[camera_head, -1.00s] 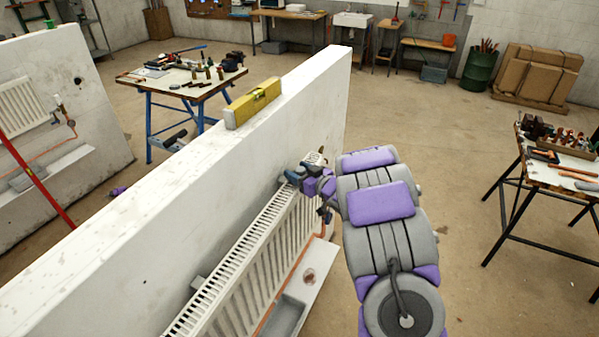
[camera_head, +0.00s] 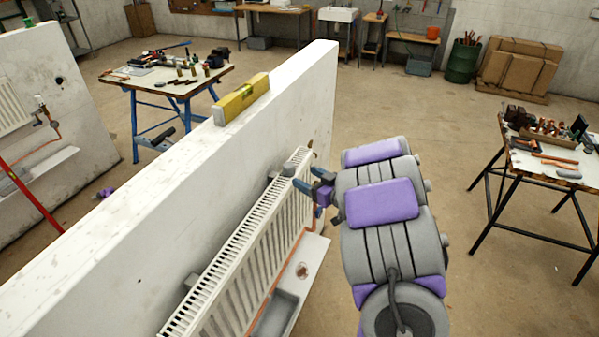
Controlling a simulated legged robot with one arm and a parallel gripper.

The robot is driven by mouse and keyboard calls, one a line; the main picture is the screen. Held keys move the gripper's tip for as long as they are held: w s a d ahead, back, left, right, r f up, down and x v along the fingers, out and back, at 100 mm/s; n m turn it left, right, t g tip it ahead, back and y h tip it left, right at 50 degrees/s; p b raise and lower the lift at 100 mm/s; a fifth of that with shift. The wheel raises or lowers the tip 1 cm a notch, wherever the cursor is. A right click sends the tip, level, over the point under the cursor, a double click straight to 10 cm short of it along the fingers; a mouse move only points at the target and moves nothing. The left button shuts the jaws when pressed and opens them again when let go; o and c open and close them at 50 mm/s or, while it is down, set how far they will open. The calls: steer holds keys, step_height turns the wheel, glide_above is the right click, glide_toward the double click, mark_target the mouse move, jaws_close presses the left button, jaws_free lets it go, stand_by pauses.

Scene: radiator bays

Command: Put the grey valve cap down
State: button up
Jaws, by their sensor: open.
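My gripper (camera_head: 305,182) is at the far end of the white radiator (camera_head: 252,240), just over its top edge. Its dark fingers are spread apart and point left toward the wall. A small grey rounded shape (camera_head: 289,169) shows at the fingertips, above the radiator's top grille. It may be the grey valve cap, but it is too small to be sure. I cannot tell whether it rests on the radiator or touches a finger. My arm hides part of the area to the right.
A low white wall (camera_head: 150,215) carries the radiator and a yellow spirit level (camera_head: 241,99) on top. Below are a pale ledge (camera_head: 312,262) and a grey tray (camera_head: 277,313). A tool table (camera_head: 540,165) stands right, a blue-legged workbench (camera_head: 165,80) behind. The floor between is open.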

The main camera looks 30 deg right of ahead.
steer(key=s+d+r+m+g+h, duration=0.2)
steer(key=s+r+m+g+h, duration=0.2)
steer(key=s+r+g+h, duration=0.5)
steer(key=s+a+f+g+y, duration=0.1)
steer(key=s+a+g, duration=0.3)
steer(key=s+a, duration=0.8)
steer(key=s+a+f+g+y, duration=0.1)
steer(key=s+a+g+y, duration=0.2)
steer(key=s+a, duration=0.9)
steer(key=s+g, duration=0.1)
steer(key=s, duration=0.6)
steer(key=shift+s+f+n+y, duration=0.2)
steer(key=shift+f+n+y, duration=0.1)
steer(key=shift+n, duration=0.1)
